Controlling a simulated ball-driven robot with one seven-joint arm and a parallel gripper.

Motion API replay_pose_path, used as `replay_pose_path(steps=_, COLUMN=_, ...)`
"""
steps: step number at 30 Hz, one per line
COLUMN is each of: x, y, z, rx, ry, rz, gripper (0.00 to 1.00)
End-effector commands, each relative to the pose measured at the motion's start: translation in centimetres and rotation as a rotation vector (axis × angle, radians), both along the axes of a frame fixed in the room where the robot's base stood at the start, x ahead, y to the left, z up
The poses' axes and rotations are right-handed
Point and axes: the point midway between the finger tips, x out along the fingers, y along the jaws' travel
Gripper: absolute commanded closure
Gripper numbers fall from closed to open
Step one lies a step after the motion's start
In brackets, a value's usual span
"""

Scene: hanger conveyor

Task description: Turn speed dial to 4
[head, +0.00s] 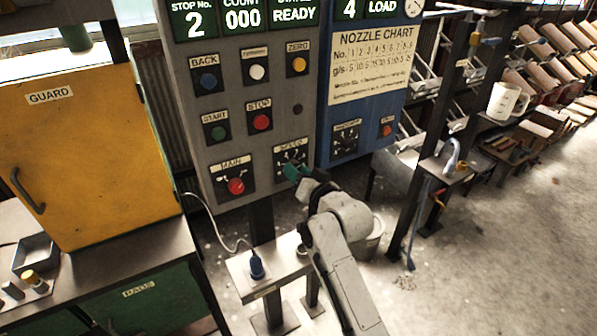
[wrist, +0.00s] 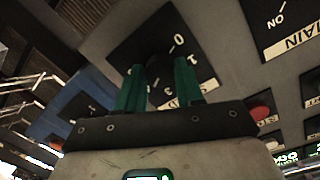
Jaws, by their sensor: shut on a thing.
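The speed dial's black plate (head: 289,155) is on the grey control panel, below and right of the red STOP button. In the wrist view the plate (wrist: 125,52) appears upside down, with 0, 1 and 3 readable beside the knob. My gripper (head: 292,172) reaches up to the lower part of the plate from the lower right. In the wrist view its two green fingers (wrist: 158,82) are on either side of the dark knob (wrist: 158,70), shut on it. The fingers and shadow hide part of the scale, and I cannot tell which number the knob points to.
The MAIN switch (head: 236,186) is just left of the dial, and the red STOP button (head: 261,122) is above. A blue panel (head: 385,118) with another dial (head: 345,138) stands to the right. A small shelf (head: 279,270) with a blue plug is below.

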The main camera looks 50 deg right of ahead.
Motion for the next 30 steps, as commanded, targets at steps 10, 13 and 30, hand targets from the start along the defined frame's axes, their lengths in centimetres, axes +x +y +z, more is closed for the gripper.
replay_pose_path(steps=10, x=-0.04, y=-0.01, z=-0.15, rx=0.099, ry=-0.024, rz=0.0, gripper=0.94)
replay_pose_path(steps=13, x=-0.04, y=0.0, z=-0.17, rx=0.106, ry=-0.027, rz=0.0, gripper=0.94)
replay_pose_path(steps=30, x=-0.03, y=-0.01, z=-0.11, rx=0.107, ry=-0.028, rz=0.0, gripper=0.43)
